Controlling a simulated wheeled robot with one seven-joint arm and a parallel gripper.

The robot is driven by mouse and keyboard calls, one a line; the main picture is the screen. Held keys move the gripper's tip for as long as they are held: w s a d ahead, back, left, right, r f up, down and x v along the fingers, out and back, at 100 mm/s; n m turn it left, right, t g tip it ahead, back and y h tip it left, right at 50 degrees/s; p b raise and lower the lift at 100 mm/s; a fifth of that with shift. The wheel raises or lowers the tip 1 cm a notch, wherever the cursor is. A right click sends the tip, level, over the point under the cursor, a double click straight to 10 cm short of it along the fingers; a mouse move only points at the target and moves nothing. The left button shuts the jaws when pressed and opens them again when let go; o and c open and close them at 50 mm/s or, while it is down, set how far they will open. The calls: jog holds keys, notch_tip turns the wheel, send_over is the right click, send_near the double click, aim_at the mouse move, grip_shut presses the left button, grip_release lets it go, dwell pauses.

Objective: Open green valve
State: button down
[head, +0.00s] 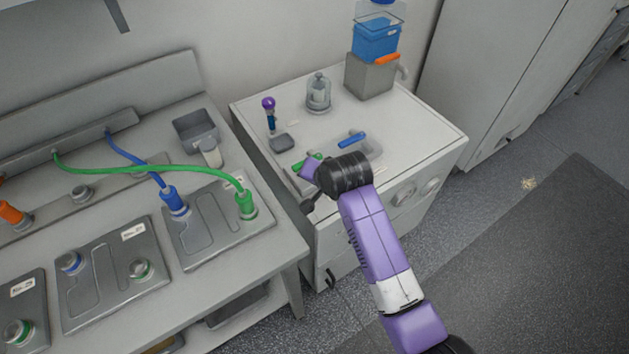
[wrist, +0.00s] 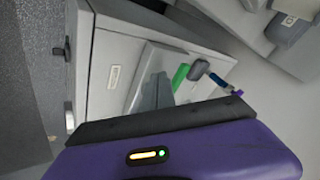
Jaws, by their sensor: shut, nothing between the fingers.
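The green valve handle (head: 309,162) sits at the left front of the white cabinet's top, partly covered by my wrist in the head view. In the wrist view the green handle (wrist: 180,76) shows as a short green bar just beyond my gripper (wrist: 157,92). My gripper is shut and empty; it looks close to the green handle but apart from it. In the head view my wrist hides most of the gripper. A blue handle (head: 352,139) lies further back to the right on the same panel.
The white cabinet (head: 425,128) also carries a purple-topped tool (head: 269,110), a glass jar (head: 318,93) and a grey box (head: 370,76) with a blue container (head: 376,42). The bench at left holds grey plates with a green cable (head: 130,171) and a blue cable (head: 135,161).

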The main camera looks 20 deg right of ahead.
jog(key=s+a+r, duration=0.1)
jog(key=s+r, duration=0.4)
jog(key=r, duration=0.1)
jog(key=shift+a+r+b, duration=0.25)
jog(key=shift+r+b, duration=0.05)
jog(key=shift+b, duration=0.1)
jog(key=shift+w, duration=0.1)
